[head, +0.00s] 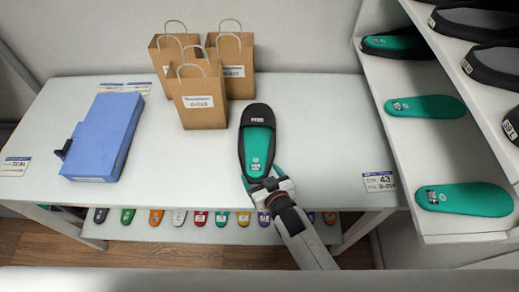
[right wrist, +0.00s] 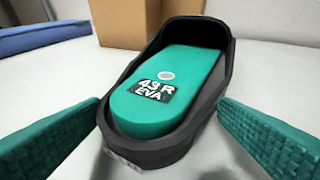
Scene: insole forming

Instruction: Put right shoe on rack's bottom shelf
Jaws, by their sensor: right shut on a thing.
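The right shoe (head: 257,115) is a black open slipper-like shoe with a teal insole marked "43 R EVA" (right wrist: 160,85). It lies on the white table, toe pointing away from me. My right gripper (head: 264,186) is shut on its heel end, with teal fingers on both sides of the heel in the right wrist view (right wrist: 165,140). The rack (head: 408,148) stands at the right. Its lower visible shelf holds two teal insoles (head: 425,106) (head: 464,199) and a black shoe with a teal insole (head: 395,43) at the back. My left gripper is not in view.
Several paper bags (head: 200,96) stand behind the shoe to the left. A blue box-shaped device (head: 103,137) lies at the table's left. Black shoes (head: 478,25) fill the rack's upper shelf. A size card (head: 379,181) is at the table's right edge. Coloured insoles (head: 156,217) lie below the table.

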